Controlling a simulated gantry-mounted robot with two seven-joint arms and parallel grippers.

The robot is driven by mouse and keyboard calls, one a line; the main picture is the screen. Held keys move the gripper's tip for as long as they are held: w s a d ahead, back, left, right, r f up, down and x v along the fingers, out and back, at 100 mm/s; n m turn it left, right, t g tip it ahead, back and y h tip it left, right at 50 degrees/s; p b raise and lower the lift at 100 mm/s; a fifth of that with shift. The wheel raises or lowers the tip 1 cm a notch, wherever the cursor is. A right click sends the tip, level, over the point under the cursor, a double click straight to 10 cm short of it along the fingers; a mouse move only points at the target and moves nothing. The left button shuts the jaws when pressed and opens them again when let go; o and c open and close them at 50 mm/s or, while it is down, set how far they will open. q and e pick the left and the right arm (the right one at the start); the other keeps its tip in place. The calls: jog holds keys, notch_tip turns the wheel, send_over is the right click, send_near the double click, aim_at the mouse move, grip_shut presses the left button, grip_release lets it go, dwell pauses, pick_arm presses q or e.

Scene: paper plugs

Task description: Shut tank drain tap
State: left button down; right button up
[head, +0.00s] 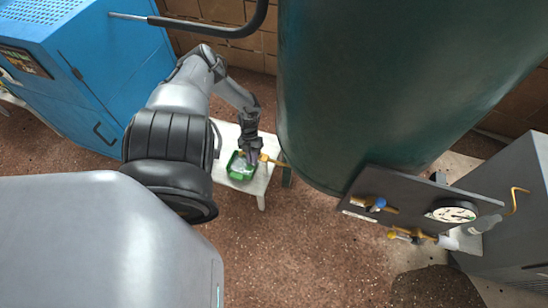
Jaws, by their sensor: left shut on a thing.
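The large dark green tank (385,85) fills the upper middle of the head view. A brass drain tap (272,160) sticks out to the left from low on its side, above a small white stand. My left gripper (251,152) is at the tap's outer end and is shut on it. The fingers hide the tap's handle, so I cannot tell how far it is turned. A green tub (239,172) with something pale in it sits on the stand just below the gripper. My right gripper does not show.
The white stand (227,134) is on brown ground. A blue cabinet (90,75) stands at the left. At the right, a grey panel (405,186) carries a gauge (452,211), a blue-handled valve (376,205) and a yellow-knobbed valve (396,235). A dark pipe (205,27) crosses the top.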

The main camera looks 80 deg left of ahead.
pick_arm(q)
jog(key=shift+s+d+r, duration=0.1)
jog(key=shift+d+r, duration=0.1)
jog(key=shift+d, duration=0.15)
jog(key=c, duration=1.3)
grip_release()
jog(key=shift+o, duration=1.2)
jog(key=shift+s+f, duration=0.1)
jog(key=shift+o, duration=0.7)
jog(key=shift+d+f, duration=0.1)
jog(key=shift+d, duration=0.1)
jog(key=shift+a, duration=0.25)
jog(key=shift+a+r, duration=0.1)
jog(key=shift+r, duration=0.15)
jog(key=p+v, duration=0.4)
jog(key=v, duration=0.6)
jog(key=shift+r, duration=0.1)
